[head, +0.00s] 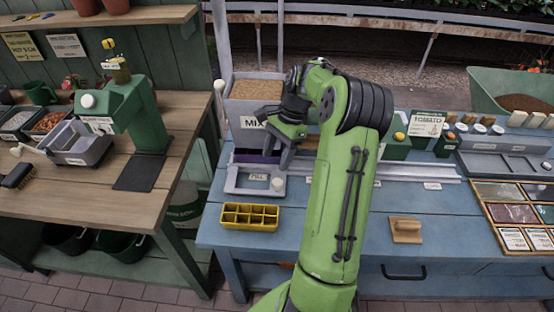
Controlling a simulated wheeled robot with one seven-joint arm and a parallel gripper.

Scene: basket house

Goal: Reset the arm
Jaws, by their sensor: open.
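My green arm rises from the bottom middle of the head view and bends at the top, reaching left over the blue bench. My gripper (285,143) points down in front of the grey MIX bin (257,90), above the grey frame marked FILL (260,181). Its jaws look open, and I see nothing held between them. A dark purple piece (256,157) lies behind the frame, partly hidden by my gripper. Whether my gripper touches the bin or the frame cannot be told from this view.
A yellow compartment tray (249,217) and a wooden block (406,230) sit at the blue bench's front. A grey rail (420,172) runs rightward. A green press (140,115) stands on the left wooden table (160,195). Seed packets and a framed sorter (508,220) are at right.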

